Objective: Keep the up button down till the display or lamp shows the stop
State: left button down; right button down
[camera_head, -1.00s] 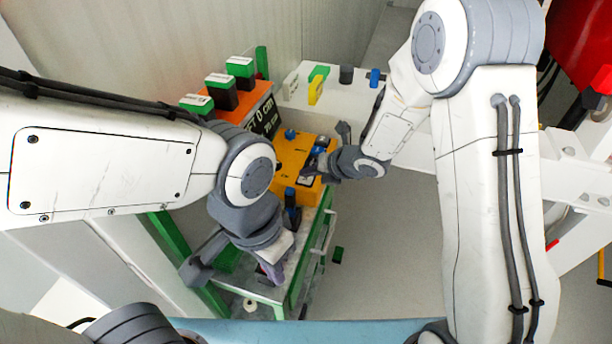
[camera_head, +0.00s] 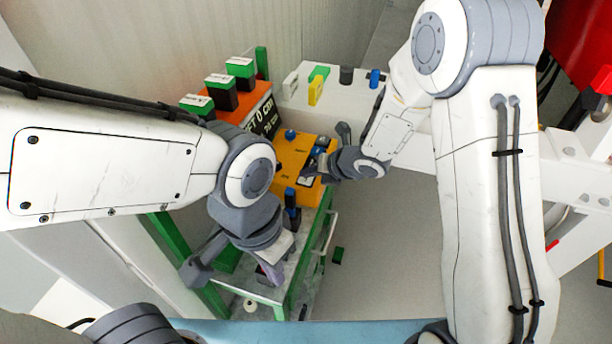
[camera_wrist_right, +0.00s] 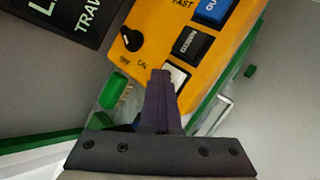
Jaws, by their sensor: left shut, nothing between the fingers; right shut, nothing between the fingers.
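The orange control box (camera_head: 292,148) stands on a green-framed cart. In the right wrist view its panel (camera_wrist_right: 150,14) carries a black knob, a blue button (camera_wrist_right: 213,9) with cut-off lettering, a black button (camera_wrist_right: 191,43) and a white button (camera_wrist_right: 179,75). No readable label says up. My right gripper (camera_head: 308,172) is shut and empty; in the wrist view its fingertips (camera_wrist_right: 161,73) overlap the white button's edge, and contact cannot be told. The black display (camera_head: 262,118) shows "0 cm" on its lift line. My left gripper (camera_head: 272,272) is shut and empty, low over the cart.
Several green-topped blocks (camera_head: 240,68) stand on the orange housing behind the display. A white bench (camera_head: 295,95) with small coloured parts lies behind the box.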

aim_at(309, 181)
dwell(0.8)
jog(key=shift+r+p, duration=0.65)
jog(key=shift+r, duration=0.3)
notch_tip(309, 181, up, 5)
jog(key=p, duration=0.4)
